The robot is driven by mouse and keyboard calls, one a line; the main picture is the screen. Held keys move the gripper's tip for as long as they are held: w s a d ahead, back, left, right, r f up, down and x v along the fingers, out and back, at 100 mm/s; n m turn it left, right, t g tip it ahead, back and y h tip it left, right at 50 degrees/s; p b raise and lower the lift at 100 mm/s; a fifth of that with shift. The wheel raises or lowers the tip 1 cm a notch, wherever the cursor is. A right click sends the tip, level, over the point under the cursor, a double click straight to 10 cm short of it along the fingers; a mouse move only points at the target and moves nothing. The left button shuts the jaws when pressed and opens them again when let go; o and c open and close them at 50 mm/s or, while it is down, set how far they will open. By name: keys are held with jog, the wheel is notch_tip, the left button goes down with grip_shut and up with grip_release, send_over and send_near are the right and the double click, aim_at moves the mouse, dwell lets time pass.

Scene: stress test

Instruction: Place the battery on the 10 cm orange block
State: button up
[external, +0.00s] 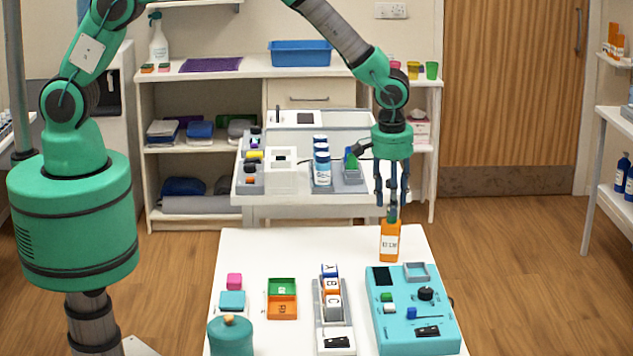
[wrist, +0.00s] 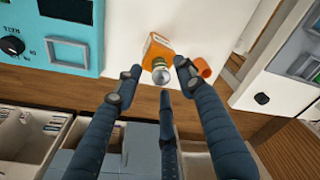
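The orange block (external: 390,242) stands upright near the far edge of the white table, with a white label on its face. In the wrist view the block (wrist: 157,47) lies just beyond my fingertips. A small dark cylinder, apparently the battery (external: 393,214), stands upright at the block's top. From above, its round silver end (wrist: 161,75) shows between my fingers. My gripper (external: 390,197) is directly above the block, pointing down. In the wrist view my gripper's (wrist: 160,78) fingers are spread, with visible gaps beside the battery. Its contact with the block is partly hidden.
A small orange round piece (wrist: 203,67) lies beside the block in the wrist view. A turquoise panel (external: 412,318) with knobs and a grey frame is in front. A rack of lettered cubes (external: 331,300) and colored trays (external: 282,298) stand left. A cluttered grey bench (external: 300,200) is behind.

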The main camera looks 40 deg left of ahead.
notch_tip(320, 180, up, 10)
jog(key=s, duration=0.1)
jog(key=shift+d, duration=0.15)
dwell(0.9)
jog(key=a+r+t+h, duration=0.1)
jog(key=a+r, duration=1.1)
jog(key=a, duration=0.3)
jog(key=a+r+t, duration=0.1)
jog(key=a+r, duration=1.2)
jog(key=a, duration=0.3)
jog(key=s+a+r+m, duration=0.1)
jog(key=s+a+r, duration=0.25)
jog(key=a, duration=0.35)
jog(key=s+a+r, duration=0.3)
jog(key=s+a, duration=0.2)
jog(key=a, duration=0.3)
jog(key=s+a+m+t, duration=0.1)
jog(key=s+a+t, duration=0.1)
jog(key=s+a, duration=0.9)
jog(key=s, duration=0.4)
jog(key=shift+a+f+y, duration=0.2)
jog(key=shift+f+y, duration=0.05)
jog(key=shift+y, duration=0.05)
